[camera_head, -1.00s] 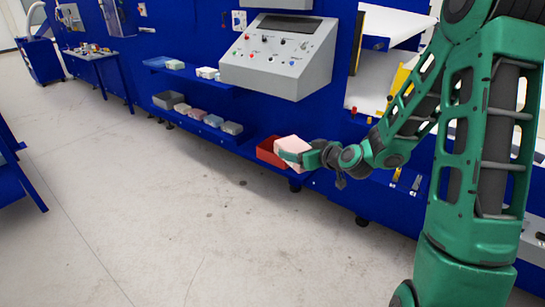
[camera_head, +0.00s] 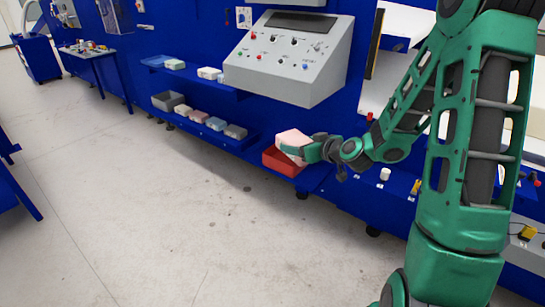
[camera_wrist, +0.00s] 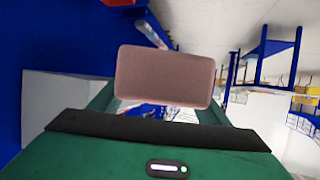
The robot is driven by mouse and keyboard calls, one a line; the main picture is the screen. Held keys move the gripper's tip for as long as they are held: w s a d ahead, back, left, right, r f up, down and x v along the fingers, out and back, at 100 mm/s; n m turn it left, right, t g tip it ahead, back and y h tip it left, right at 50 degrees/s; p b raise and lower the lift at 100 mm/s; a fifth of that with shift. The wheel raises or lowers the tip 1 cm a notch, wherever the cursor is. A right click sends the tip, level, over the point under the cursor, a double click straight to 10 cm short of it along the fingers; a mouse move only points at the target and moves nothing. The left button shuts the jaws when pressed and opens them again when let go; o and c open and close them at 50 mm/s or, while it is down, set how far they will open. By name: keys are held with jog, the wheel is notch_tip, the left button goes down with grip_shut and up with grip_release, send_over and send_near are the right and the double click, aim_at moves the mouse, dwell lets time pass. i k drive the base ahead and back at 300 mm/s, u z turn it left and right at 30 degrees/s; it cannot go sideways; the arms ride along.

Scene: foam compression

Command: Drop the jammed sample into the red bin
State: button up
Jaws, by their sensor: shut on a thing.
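A pale pink foam block, the sample (camera_head: 293,139), is held in my gripper (camera_head: 295,149). In the wrist view the pink block (camera_wrist: 165,76) sits between the two green fingers, with its broad face toward the camera. The red bin (camera_head: 281,163) stands on the low blue ledge. In the head view the block appears above the bin's far part, and my gripper reaches in from the right. The bin's inside is partly hidden. I cannot tell the exact height of the block above it.
A blue lower shelf left of the bin holds a grey bin (camera_head: 168,101) and several foam blocks (camera_head: 215,123). An upper shelf (camera_head: 190,78) holds more blocks. A grey control console (camera_head: 290,60) juts out above. The floor (camera_head: 200,220) in front is clear.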

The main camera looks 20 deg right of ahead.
aim_at(288, 162)
jog(key=z, duration=0.05)
jog(key=i, duration=2.05)
jog(key=z, duration=0.05)
